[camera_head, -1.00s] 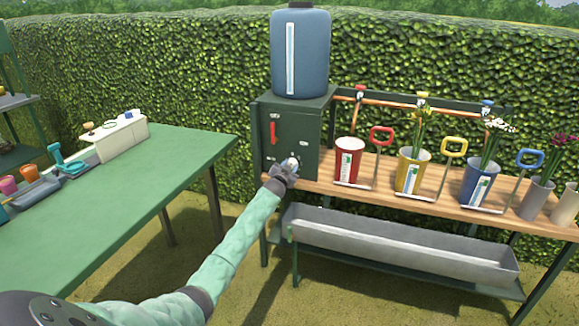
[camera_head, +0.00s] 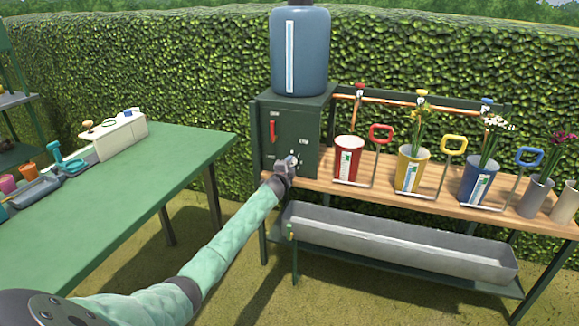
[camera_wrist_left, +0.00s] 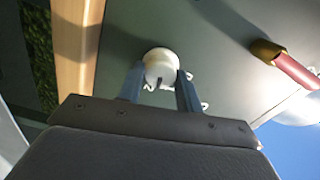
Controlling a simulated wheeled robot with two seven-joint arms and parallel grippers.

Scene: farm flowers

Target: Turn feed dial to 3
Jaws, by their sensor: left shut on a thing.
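The feed dial is a white round knob on the front of a dark green box (camera_head: 308,122). In the left wrist view the feed dial (camera_wrist_left: 160,62) sits between the two fingers of my left gripper (camera_wrist_left: 160,85), which is shut on it. In the head view my left gripper (camera_head: 286,166) is at the lower front of the box and covers part of the dial. Small white marks show around the dial, but the number it points to is too small to read. My right gripper is not in view.
A red handle (camera_head: 272,131) is on the box front above the dial. A blue tank (camera_head: 311,55) stands on top. A wooden shelf (camera_head: 377,190) with flower buckets runs right, above a grey trough (camera_head: 400,246). A green table (camera_head: 130,185) is at left.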

